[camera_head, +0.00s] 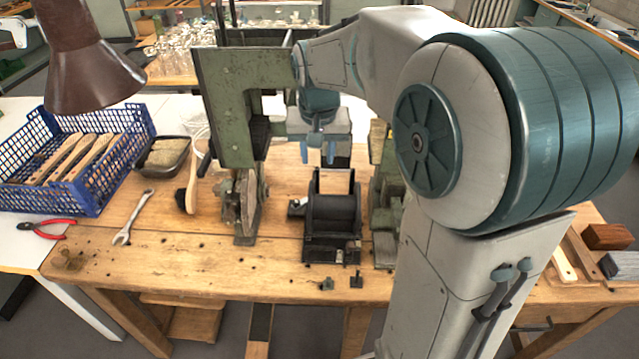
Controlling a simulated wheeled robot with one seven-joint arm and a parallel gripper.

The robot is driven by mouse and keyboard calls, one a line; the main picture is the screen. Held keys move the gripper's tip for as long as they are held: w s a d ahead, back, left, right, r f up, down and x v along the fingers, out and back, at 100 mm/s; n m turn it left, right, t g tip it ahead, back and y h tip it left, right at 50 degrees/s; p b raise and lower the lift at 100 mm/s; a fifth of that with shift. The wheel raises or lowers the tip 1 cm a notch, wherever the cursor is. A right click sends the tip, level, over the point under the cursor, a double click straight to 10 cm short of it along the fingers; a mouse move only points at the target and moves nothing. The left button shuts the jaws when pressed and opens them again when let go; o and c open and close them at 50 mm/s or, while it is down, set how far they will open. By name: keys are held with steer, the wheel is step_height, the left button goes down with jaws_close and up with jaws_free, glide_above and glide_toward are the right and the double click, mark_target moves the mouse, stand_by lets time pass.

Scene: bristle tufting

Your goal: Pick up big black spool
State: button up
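A black drum-shaped part, which looks like the big black spool (333,208), sits in a dark frame on the wooden workbench (180,262), near the middle of the picture. My gripper (318,155) points down behind and above it in the picture. Its two teal fingers are apart, with nothing seen between them. The gripper does not appear to touch the spool. I cannot tell the exact depth between them.
A green machine (232,105) stands left of the spool, with more green machine parts (384,205) to its right. A wrench (132,218), brush (188,190), blue crate (125,185) and red pliers (45,228) lie at left. Wooden blocks (606,236) lie far right.

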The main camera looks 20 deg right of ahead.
glide_above(311, 188)
steer(key=s, duration=0.3)
step_height(311, 188, down, 3)
steer(key=w+f+m, duration=0.1)
steer(key=f, duration=0.4)
steer(key=w+f, duration=0.1)
steer(key=f, duration=0.4)
steer(key=w+f+p, duration=0.1)
steer(key=f, duration=0.3)
steer(key=shift+f, duration=0.2)
steer(key=shift+c, duration=0.2)
steer(key=shift+r, duration=0.1)
jaws_close()
